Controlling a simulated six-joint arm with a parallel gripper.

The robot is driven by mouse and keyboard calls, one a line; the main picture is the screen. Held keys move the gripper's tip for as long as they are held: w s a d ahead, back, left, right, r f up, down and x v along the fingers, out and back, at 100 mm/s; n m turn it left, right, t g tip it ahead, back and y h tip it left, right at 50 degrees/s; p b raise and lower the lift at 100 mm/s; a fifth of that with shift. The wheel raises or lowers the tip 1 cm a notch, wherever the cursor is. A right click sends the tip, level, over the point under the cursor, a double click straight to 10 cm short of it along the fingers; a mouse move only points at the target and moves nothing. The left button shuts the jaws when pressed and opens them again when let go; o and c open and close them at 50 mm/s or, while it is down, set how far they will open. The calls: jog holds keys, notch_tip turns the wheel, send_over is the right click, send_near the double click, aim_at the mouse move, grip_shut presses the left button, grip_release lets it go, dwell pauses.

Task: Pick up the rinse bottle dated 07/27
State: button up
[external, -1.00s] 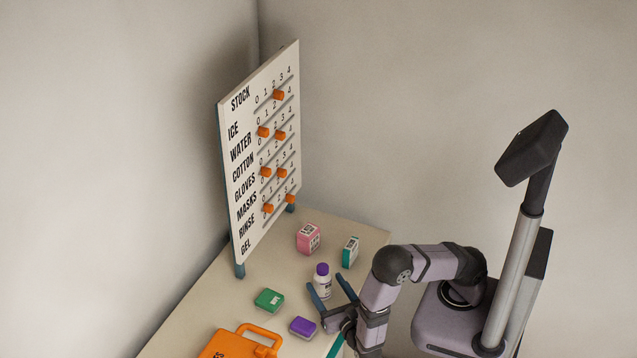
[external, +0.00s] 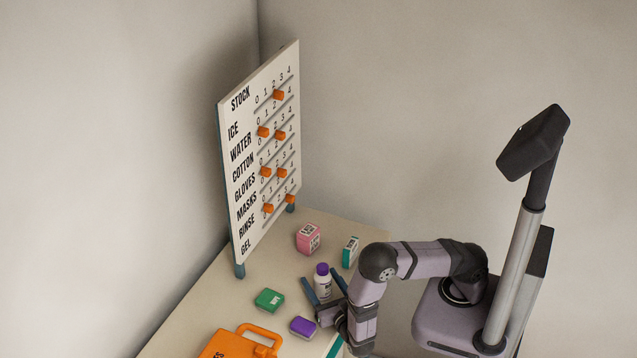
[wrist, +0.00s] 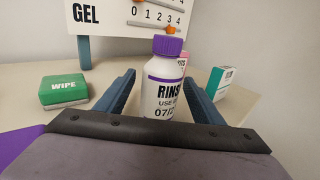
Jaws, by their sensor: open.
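The rinse bottle (external: 322,283) is white with a purple cap and stands upright on the table. In the wrist view its label on the bottle (wrist: 162,92) reads "RINS", "USE B" and "07/2", with the rest cut off. My gripper (external: 325,285) is open, with one blue finger on each side of the bottle. In the wrist view the open gripper (wrist: 163,90) has the bottle between its fingers, with a gap visible on the left; I cannot tell whether the right finger touches it. The lower part of the bottle is hidden by my gripper body.
A pink box (external: 308,238) and a teal-white box (external: 350,251) stand behind. An orange case (external: 235,345) lies at the front. The stock board (external: 262,150) stands at the table's back left.

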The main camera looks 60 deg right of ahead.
jog(key=shift+p+x, duration=0.35)
jog(key=shift+x, duration=1.35)
jog(key=shift+c, duration=0.3)
jog(key=shift+r, duration=0.1)
jog(key=c, duration=1.2)
jog(key=shift+r, duration=0.1)
jog(key=shift+d+r, duration=0.1)
jog(key=shift+r, duration=4.8)
